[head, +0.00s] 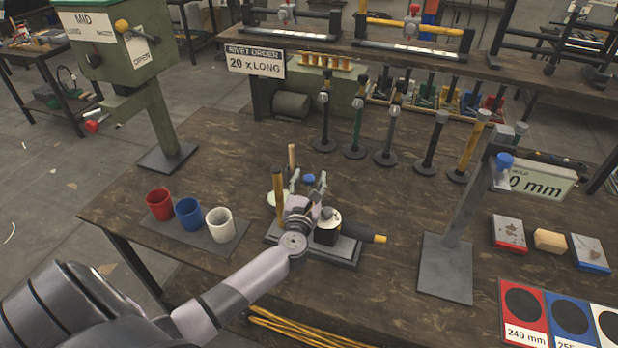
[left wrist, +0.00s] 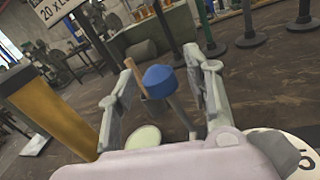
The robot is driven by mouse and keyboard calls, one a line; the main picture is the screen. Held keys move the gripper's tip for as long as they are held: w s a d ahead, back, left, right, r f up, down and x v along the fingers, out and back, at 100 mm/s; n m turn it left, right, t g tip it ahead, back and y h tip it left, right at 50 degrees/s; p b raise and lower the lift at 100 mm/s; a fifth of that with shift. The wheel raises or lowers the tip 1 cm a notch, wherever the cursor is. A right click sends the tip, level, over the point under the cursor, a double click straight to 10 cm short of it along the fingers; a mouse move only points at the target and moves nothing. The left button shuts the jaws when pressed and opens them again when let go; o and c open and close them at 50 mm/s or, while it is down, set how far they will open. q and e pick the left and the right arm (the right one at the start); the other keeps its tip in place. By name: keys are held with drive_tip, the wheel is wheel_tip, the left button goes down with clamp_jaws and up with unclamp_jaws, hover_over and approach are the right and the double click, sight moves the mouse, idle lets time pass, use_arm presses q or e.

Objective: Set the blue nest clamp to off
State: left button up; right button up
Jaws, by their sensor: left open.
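The blue knob (head: 309,179) stands on a dark metal lever at the fixture base plate (head: 338,253) in the middle of the bench. I take it for the blue nest clamp; no on or off marking is readable. In the left wrist view the blue knob (left wrist: 160,80) sits between the two fingers, with visible gaps on both sides. My left gripper (head: 309,183) is open around the knob, not closed on it; it also shows in the left wrist view (left wrist: 168,88). Its wrist hides part of the fixture. My right gripper is not in view.
A yellow post (head: 278,190) and a wooden peg (head: 291,157) stand close to the gripper. A yellow-tipped black handle (head: 362,235) lies to the right. Red, blue and white cups (head: 188,214) stand left. A grey stand (head: 455,235) is at right.

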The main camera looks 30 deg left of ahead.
use_arm(q)
drive_tip(key=shift+w+a, duration=0.1)
drive_tip(key=shift+w, duration=0.15)
drive_tip(key=shift+c, duration=0.5)
clamp_jaws()
idle(0.4)
